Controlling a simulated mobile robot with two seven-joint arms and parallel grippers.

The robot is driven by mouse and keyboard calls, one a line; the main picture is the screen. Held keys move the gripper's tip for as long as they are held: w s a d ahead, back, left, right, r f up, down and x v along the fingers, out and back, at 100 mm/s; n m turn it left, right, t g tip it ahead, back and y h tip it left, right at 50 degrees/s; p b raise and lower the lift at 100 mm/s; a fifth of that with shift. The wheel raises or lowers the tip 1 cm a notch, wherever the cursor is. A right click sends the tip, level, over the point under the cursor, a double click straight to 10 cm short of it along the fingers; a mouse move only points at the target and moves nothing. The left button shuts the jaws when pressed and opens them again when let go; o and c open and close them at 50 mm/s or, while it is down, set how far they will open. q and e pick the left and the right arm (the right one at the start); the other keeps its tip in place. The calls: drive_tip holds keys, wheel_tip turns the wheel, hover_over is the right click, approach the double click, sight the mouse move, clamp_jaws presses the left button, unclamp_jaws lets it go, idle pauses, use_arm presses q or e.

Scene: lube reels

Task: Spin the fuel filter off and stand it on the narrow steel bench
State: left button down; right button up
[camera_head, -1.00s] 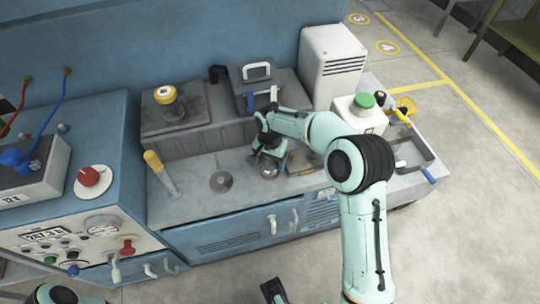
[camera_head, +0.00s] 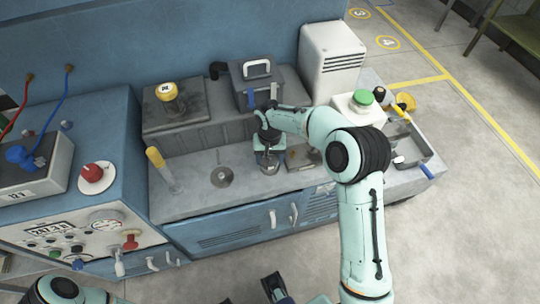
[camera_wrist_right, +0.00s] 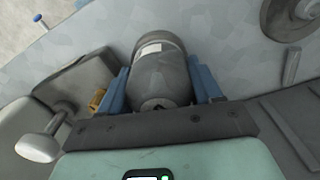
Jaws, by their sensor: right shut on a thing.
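The fuel filter, a dark grey cylinder with a pale label (camera_wrist_right: 158,75), sits between the blue fingers of my right gripper (camera_wrist_right: 162,88) in the right wrist view. The right gripper is shut on it. In the head view, the gripper (camera_head: 268,151) is over the middle of the grey worktop and the filter (camera_head: 269,166) shows just below it, partly hidden. I cannot tell whether the filter touches anything beneath. A narrow bench (camera_head: 512,22) with legs stands far off at the upper right. Dark parts at the bottom edge (camera_head: 276,288) seem to be my left gripper, mostly cut off.
A round drain (camera_head: 221,177) and a yellow-topped upright handle (camera_head: 158,163) are left of the filter. A dark grey box with a handle (camera_head: 257,84) stands behind. Floor beyond is open.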

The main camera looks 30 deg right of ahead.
drive_tip(key=shift+n, duration=0.3)
drive_tip(key=shift+n+p, duration=0.55)
drive_tip(key=shift+n, duration=0.65)
drive_tip(key=shift+f+n, duration=0.1)
drive_tip(key=shift+n, duration=1.1)
drive_tip(key=shift+p, duration=0.3)
drive_tip(key=shift+s+a+n+p, duration=0.1)
drive_tip(key=shift+n+p, duration=0.35)
drive_tip(key=shift+n, duration=0.55)
drive_tip(key=shift+n+p, duration=0.4)
drive_tip(key=shift+n, duration=1.1)
drive_tip(key=shift+f, duration=0.1)
